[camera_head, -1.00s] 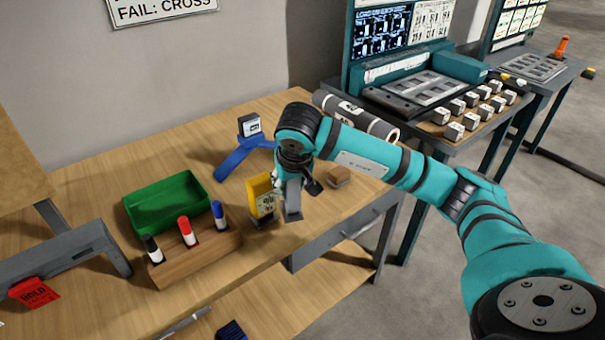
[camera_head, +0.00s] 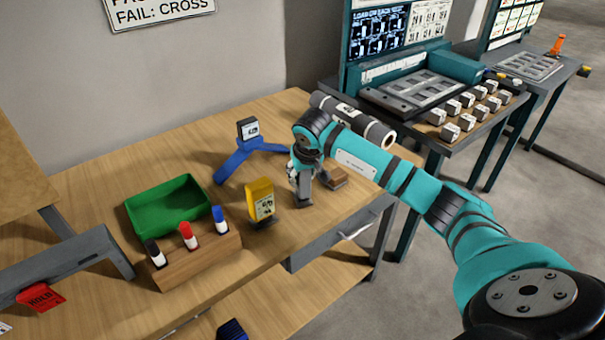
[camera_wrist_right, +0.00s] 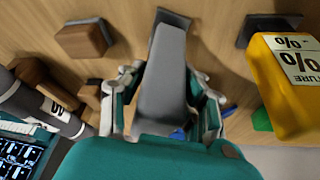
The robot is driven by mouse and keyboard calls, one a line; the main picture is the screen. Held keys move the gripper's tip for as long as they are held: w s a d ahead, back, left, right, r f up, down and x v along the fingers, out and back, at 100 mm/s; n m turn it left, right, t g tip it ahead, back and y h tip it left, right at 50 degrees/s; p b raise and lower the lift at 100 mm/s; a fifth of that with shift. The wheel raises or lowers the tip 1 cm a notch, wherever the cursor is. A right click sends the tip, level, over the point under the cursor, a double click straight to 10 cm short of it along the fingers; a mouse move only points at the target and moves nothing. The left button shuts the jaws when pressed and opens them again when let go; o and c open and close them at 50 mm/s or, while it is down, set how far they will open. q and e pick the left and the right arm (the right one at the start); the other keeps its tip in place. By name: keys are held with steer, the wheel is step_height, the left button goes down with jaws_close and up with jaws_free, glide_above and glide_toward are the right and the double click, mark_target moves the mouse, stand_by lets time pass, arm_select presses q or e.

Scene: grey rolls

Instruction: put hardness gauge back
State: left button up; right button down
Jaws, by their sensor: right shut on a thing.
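My right gripper (camera_head: 303,168) is shut on a grey, elongated thing that I take to be the hardness gauge (camera_head: 304,189). It points down at the table, right of the yellow moisture meter (camera_head: 261,200). In the right wrist view the grey gauge (camera_wrist_right: 166,72) lies between the fingers (camera_wrist_right: 165,100), its far end over a dark pad (camera_wrist_right: 172,18). I cannot tell whether it touches the pad. The yellow meter (camera_wrist_right: 283,85) shows apart at the right. My left gripper is not in view.
A brown block (camera_head: 334,178) and a grey roll (camera_head: 355,118) lie right of and behind the gripper. A blue stand (camera_head: 245,160), a green tray (camera_head: 165,206) and a wooden marker holder (camera_head: 197,263) are to the left. The table's front edge is close.

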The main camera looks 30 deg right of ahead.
steer(key=shift+f, duration=0.1)
steer(key=c, duration=0.9)
jaws_free()
steer(key=shift+r, duration=0.3)
steer(key=b+v, duration=0.1)
steer(key=v, duration=1)
steer(key=shift+s+a+r, duration=0.15)
steer(key=shift+s+r, duration=0.05)
steer(key=shift+r, duration=0.15)
